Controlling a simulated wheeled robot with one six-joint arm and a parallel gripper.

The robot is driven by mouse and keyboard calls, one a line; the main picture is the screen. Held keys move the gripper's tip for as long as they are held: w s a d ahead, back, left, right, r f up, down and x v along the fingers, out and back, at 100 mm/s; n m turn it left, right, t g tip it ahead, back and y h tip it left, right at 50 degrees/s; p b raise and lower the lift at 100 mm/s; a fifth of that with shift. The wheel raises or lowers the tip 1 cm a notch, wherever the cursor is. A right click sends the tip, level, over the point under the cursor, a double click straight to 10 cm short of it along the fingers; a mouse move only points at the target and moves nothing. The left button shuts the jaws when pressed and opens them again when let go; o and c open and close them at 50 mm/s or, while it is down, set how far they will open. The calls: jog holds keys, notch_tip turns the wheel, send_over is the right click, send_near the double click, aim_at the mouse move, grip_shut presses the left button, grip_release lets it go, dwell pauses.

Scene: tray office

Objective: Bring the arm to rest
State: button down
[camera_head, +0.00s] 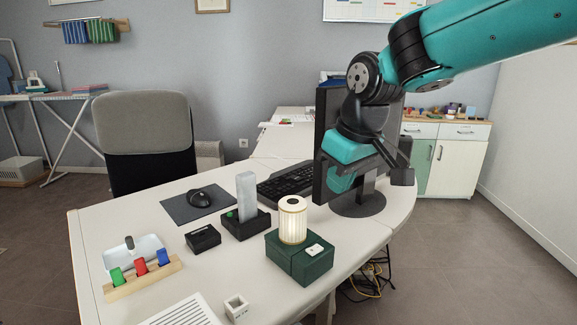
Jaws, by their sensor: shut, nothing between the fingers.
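My teal and black arm (470,45) reaches in from the upper right and bends down at a dark joint in front of the monitor (325,105). My gripper (400,176) is at the arm's low end, in front of the monitor and above the right part of the desk. It is shut and I see nothing held in it. Its fingers are dark and small against the dark screen and stand, so their exact outline is hard to make out.
The white desk (235,272) carries a lit lamp (293,220) on a green box (300,262), a keyboard (286,184), a mouse (200,198), a black holder (245,226) and a wooden rack (145,278) with coloured pieces. An office chair (145,125) stands behind. Open floor lies right.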

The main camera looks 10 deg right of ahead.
jog(key=s+a+f+n+g+y+p, duration=0.1)
jog(key=s+a, duration=0.1)
jog(key=s, duration=0.9)
jog(key=s+a+f+g+y, duration=0.2)
jog(key=s, duration=1)
notch_tip(320, 180, up, 18)
jog(key=p, duration=1.8)
jog(key=shift+w, duration=0.35)
jog(key=shift+a, duration=0.1)
